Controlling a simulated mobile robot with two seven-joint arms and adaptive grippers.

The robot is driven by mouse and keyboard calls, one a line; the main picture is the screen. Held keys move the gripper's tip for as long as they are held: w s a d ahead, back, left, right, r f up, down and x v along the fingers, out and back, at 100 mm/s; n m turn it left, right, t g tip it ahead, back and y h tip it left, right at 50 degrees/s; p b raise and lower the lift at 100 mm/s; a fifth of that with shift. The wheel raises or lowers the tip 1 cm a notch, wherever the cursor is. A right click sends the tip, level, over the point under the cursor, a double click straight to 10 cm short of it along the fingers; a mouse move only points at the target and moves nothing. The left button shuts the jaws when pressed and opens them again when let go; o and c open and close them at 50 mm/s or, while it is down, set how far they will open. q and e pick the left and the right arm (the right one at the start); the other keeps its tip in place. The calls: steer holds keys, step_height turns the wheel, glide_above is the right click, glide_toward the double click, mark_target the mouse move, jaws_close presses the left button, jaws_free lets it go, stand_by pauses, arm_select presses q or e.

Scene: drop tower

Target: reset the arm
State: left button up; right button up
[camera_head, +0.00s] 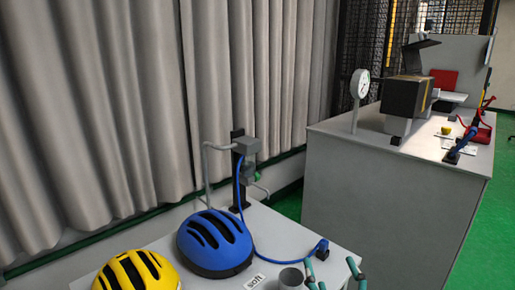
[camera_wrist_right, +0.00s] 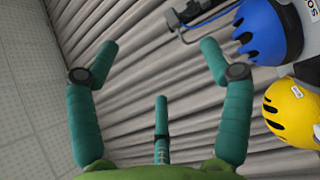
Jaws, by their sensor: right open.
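My right gripper (camera_head: 334,268) shows at the bottom of the head view, over the right end of the near table (camera_head: 268,221). Its teal fingers are spread. In the right wrist view the fingers (camera_wrist_right: 158,62) stand wide apart with nothing between them. My left gripper is not in view. A blue helmet (camera_head: 214,243) and a yellow helmet (camera_head: 140,272) rest on the near table, left of the right gripper. In the right wrist view the blue helmet (camera_wrist_right: 262,32) and yellow helmet (camera_wrist_right: 291,113) are at the right, apart from the fingers.
A grey cup (camera_head: 291,277) is close left of the fingers. A black post (camera_head: 238,177) with a blue cable (camera_head: 247,226) stands behind the blue helmet. A grey workbench (camera_head: 375,200) at the right carries a dial (camera_head: 360,83) and a dark box (camera_head: 405,97). Curtains hang behind.

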steer(key=s+d+f+m+g+h, duration=0.1)
steer(key=s+d+f+m+g, duration=0.15)
steer(key=f, duration=0.25)
steer(key=s+d+f+m+g+h, duration=0.1)
steer(key=d+f+m+g, duration=0.1)
steer(key=f+m, duration=0.3)
steer(key=s+d+f+m+g+y, duration=0.1)
steer(key=s+d+f+m+g, duration=0.1)
steer(key=s+f+m+g, duration=1.2)
steer(key=s+f+n+t, duration=0.1)
steer(key=s+f+n, duration=0.2)
steer(key=f, duration=1)
steer(key=s+f+n+t, duration=0.1)
steer(key=s+f+n, duration=0.2)
steer(key=f, duration=1)
steer(key=s+d+f+g, duration=0.1)
steer(key=s+d+f, duration=0.1)
steer(key=s+f, duration=1.2)
steer(key=shift+s+d, duration=0.25)
steer(key=shift+s, duration=0.65)
